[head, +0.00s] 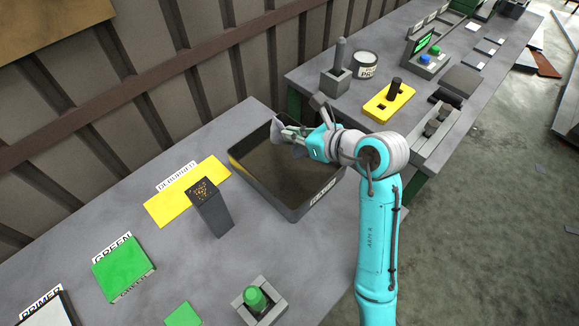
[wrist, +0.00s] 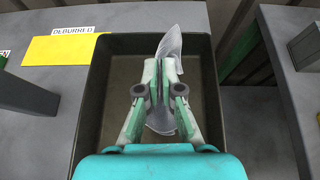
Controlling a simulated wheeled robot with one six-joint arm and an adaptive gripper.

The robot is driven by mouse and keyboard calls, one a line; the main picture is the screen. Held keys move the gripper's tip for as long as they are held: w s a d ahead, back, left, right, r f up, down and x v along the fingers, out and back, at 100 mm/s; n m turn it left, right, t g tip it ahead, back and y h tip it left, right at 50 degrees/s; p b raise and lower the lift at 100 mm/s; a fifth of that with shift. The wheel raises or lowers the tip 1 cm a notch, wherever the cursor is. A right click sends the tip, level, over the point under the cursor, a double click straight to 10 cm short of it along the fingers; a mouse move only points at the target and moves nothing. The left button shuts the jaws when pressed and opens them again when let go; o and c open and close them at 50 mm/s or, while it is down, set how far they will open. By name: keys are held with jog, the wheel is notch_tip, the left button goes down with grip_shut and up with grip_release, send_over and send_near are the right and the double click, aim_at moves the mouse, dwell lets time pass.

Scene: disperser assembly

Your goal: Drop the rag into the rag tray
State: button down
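My gripper (head: 288,134) is over the dark rag tray (head: 297,212), which stands on the grey table. In the wrist view the gripper (wrist: 166,92) has its fingers close together around a light grey rag (wrist: 169,43). The rag sticks out past the fingertips, and part of it shows between the fingers. It also shows in the head view (head: 277,133) at the fingertips, above the tray's far side. The tray's rim (wrist: 203,60) surrounds the gripper in the wrist view. The visible tray floor is bare.
A yellow DEBURRED mat (head: 180,197) and a dark upright block (head: 210,212) are left of the tray. A green mat (head: 122,267) and a green knob in a grey holder (head: 257,299) are nearer. A second table behind holds a yellow plate (head: 389,103) and a can (head: 365,66).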

jog(key=shift+f, duration=0.3)
jog(key=c, duration=0.7)
grip_release()
jog(key=shift+o, duration=0.3)
jog(key=o, duration=0.6)
jog(key=shift+o, duration=0.2)
jog(key=shift+r, duration=0.1)
